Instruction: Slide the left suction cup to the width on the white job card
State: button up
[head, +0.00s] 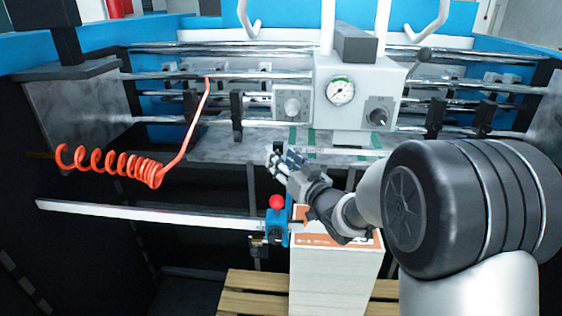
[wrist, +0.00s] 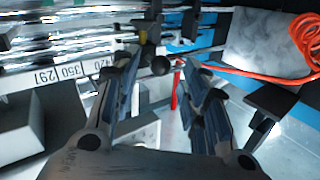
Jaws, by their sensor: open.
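My gripper (head: 280,161) is open and empty at the front edge of the machine bed, below the white gauge unit. In the wrist view its two fingers (wrist: 162,64) stand apart, with a black ball knob (wrist: 161,66) and a thin red part (wrist: 177,85) showing between or beyond them. I cannot clearly make out the left suction cup; black holders (head: 237,115) sit on the rails left of the gauge unit. I cannot make out a white job card with a readable width.
A red coiled hose (head: 120,166) hangs at the left. A long white bar (head: 150,215) crosses in front, with a blue block (head: 277,228) and red knob at its right end. A stack with an orange-printed top (head: 335,265) stands on a pallet (head: 250,282) below.

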jog(key=shift+w+a, duration=0.4)
jog(key=shift+w, duration=0.2)
jog(key=shift+c, duration=0.5)
grip_shut()
